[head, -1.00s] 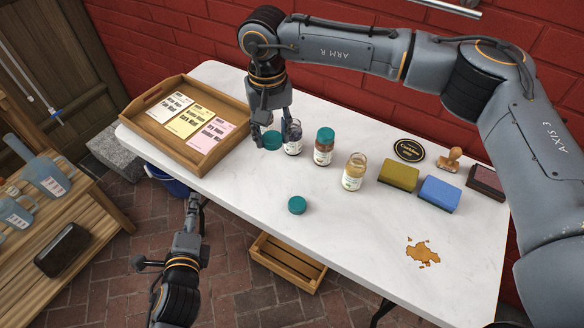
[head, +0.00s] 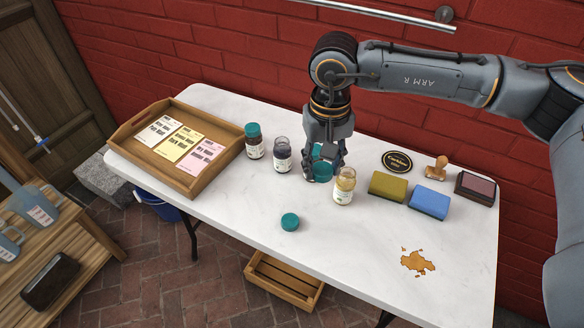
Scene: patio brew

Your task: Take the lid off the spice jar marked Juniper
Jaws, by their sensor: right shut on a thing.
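My right gripper (head: 322,176) is shut on a teal lid (head: 322,171) in the middle of the table. Behind the fingers shows another teal lid (head: 318,150), seemingly on a jar that my gripper mostly hides. To the left stand a jar with a teal lid (head: 254,142) and an open jar with dark contents (head: 282,156). To the right stands an open jar with yellowish contents (head: 344,187). The labels are too small to read, so I cannot tell which jar is Juniper. My left gripper is out of view.
A loose teal lid (head: 290,221) lies on the white table (head: 235,215). A wooden tray (head: 133,150) with cards is at left. A green sponge (head: 388,186), blue sponge (head: 428,198), stamp (head: 437,168) and brown spill (head: 418,261) are at right. The front left of the table is clear.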

